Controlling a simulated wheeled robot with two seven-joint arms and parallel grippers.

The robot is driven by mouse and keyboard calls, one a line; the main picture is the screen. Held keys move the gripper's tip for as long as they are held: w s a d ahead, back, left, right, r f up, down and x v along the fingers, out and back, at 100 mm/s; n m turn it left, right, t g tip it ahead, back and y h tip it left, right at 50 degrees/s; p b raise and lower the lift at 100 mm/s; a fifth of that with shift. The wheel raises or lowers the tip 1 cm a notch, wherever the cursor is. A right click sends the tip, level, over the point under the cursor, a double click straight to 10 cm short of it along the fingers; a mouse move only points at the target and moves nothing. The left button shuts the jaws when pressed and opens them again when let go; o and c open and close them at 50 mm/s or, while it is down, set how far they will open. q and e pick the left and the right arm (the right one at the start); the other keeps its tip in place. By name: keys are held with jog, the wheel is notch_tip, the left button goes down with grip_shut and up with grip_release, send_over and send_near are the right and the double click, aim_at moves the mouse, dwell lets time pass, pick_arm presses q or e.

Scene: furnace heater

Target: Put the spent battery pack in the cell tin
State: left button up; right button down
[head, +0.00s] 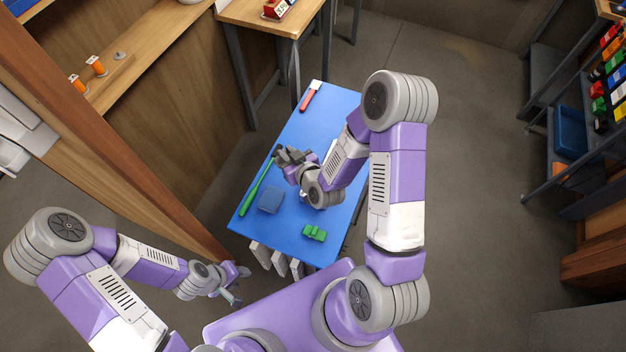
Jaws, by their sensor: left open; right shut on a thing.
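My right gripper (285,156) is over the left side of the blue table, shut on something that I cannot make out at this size. Its fingers are close to the upper end of a long green stick-like thing (257,188); I cannot tell whether they touch. A grey-blue box-shaped thing (270,199), possibly the cell tin, is on the table below that gripper. A small green blocky thing (314,233) lies near the table's front edge; I cannot tell whether it is the battery pack. My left gripper (238,286) is open, low and left of the table's front.
The blue table top (325,112) has free room at its far end, beside a red-handled tool (311,96). A wooden shelf (150,50) with orange spools is at upper left. A rack with coloured bins (615,80) stands far right. The floor right of the table is clear.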

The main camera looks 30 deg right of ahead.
jog(key=s+d+f+n+g+y+b, duration=0.3)
jog(key=s+d+f+n+y+b, duration=0.1)
jog(key=s+d+n+y+b, duration=0.35)
jog(key=shift+m, duration=0.35)
jog(key=f+b, duration=0.1)
jog(key=f, duration=0.2)
jog(key=f+b, duration=0.1)
jog(key=f, duration=0.2)
jog(key=f+b, duration=0.2)
jog(key=f, duration=0.2)
jog(key=shift+w+d, duration=0.35)
jog(key=shift+d, duration=0.05)
jog(key=shift+s, duration=0.1)
pick_arm(q)
notch_tip(320, 180, down, 12)
jog(key=s, duration=0.1)
jog(key=shift+f, duration=0.15)
pick_arm(e)
jog(key=shift+f, duration=0.1)
